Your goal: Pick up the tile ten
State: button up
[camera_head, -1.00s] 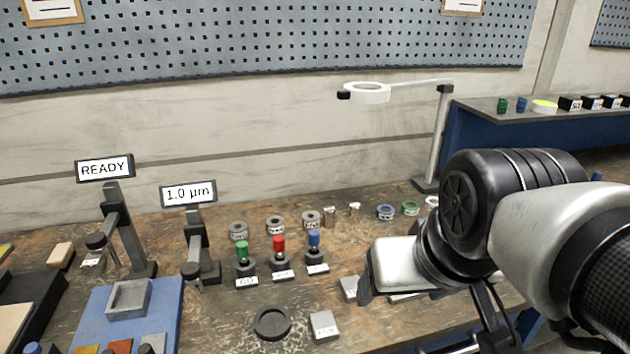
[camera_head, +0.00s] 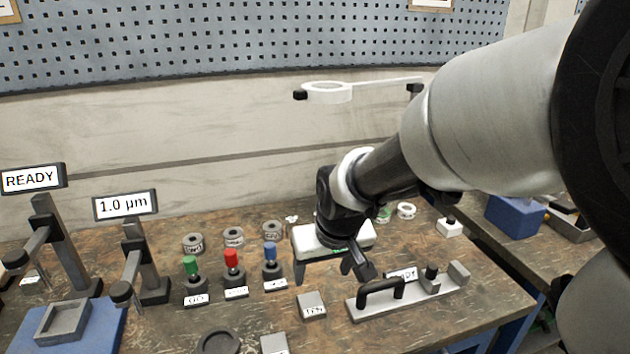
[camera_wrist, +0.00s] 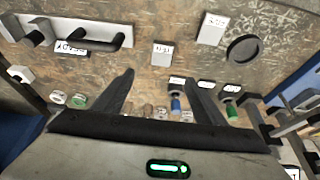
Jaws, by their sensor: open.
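A small grey square tile (camera_head: 312,305) lies flat on the wooden bench; its label seems to read TEN, though it is small. It also shows in the wrist view (camera_wrist: 162,53), upside down and just beyond my fingertips. My gripper (camera_head: 332,274) is open and empty, above and behind the tile in the head view. In the wrist view the gap between my fingers (camera_wrist: 162,76) lines up with the tile. A second pale labelled tile (camera_head: 274,343) lies nearer the front edge, and also shows in the wrist view (camera_wrist: 213,28).
A grey fixture with a black handle (camera_head: 395,293) lies right of the tile. Green, red and blue knobs (camera_head: 232,260) stand to the left, with labelled rings (camera_head: 234,237) behind. A dark round dish (camera_head: 218,343) is at the front. Bare bench surrounds the tile.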

jog(key=b, duration=0.2)
send_near(311, 303)
jog(key=x, duration=0.2)
jog(key=shift+w+d+f, duration=0.15)
jog(key=shift+w+f, duration=0.05)
jog(key=shift+f, duration=0.15)
jog(key=x, duration=0.2)
jog(key=b+x, duration=0.1)
jog(key=x, duration=0.1)
jog(key=shift+s+f, duration=0.2)
jog(key=shift+w+a+f, duration=0.2)
jog(key=shift+w+f, duration=0.05)
jog(key=shift+f, duration=0.15)
grip_shut()
